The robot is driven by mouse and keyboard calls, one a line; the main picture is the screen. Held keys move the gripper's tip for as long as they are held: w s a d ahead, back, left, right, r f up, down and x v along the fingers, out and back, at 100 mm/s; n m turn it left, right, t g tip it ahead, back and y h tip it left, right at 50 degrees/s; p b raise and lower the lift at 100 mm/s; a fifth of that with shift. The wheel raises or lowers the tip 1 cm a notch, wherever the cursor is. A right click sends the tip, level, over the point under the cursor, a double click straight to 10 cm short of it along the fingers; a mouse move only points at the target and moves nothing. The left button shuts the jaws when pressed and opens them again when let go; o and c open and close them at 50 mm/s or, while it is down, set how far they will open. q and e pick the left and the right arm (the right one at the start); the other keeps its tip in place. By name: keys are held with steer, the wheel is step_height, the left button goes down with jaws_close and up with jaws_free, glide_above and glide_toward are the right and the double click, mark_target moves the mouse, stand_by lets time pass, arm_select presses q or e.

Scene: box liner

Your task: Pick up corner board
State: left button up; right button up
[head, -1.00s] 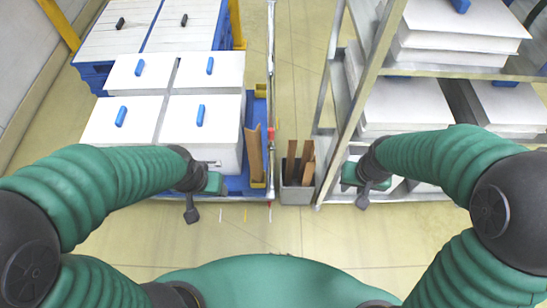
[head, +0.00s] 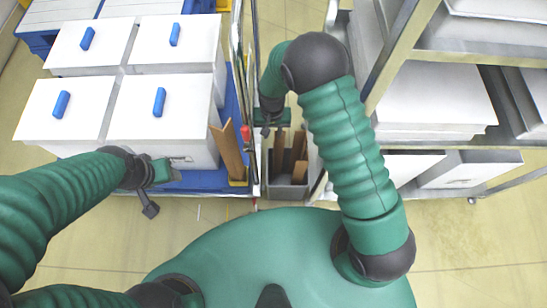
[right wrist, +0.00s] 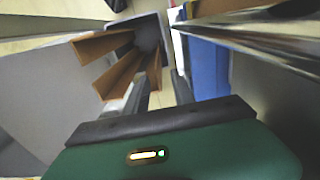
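Brown corner boards (head: 296,152) stand in a grey bin (head: 287,190) on the floor between the cart and the rack. In the right wrist view the boards (right wrist: 120,72) lean in the bin, ahead of my gripper. My right gripper (head: 271,124) is above and behind the bin, apart from the boards as far as I can tell. Its fingers (right wrist: 158,95) look spread and empty. My left gripper (head: 168,170) is beside the front white box; its fingers are too small to read.
White boxes with blue handles (head: 160,102) fill the blue cart on the left. A metal rack (head: 400,45) with white boxes stands close on the right. A thin upright post (head: 252,60) edges the cart.

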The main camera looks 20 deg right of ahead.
steer(key=b, duration=0.1)
glide_toward(278, 144)
steer(key=shift+s+a+r, duration=0.25)
steer(key=shift+s+a, duration=0.75)
steer(key=shift+a, duration=0.05)
arm_select(q)
steer(key=f+b, duration=0.2)
steer(key=f, duration=0.1)
steer(key=f+b, duration=0.1)
steer(key=shift+d+f, duration=0.3)
steer(key=shift+d, duration=0.05)
arm_select(e)
steer(key=f, duration=0.5)
steer(key=shift+w+d+f, duration=0.1)
steer(key=shift+w+f, duration=0.2)
steer(key=shift+w, duration=0.1)
steer(key=c, duration=0.5)
jaws_close()
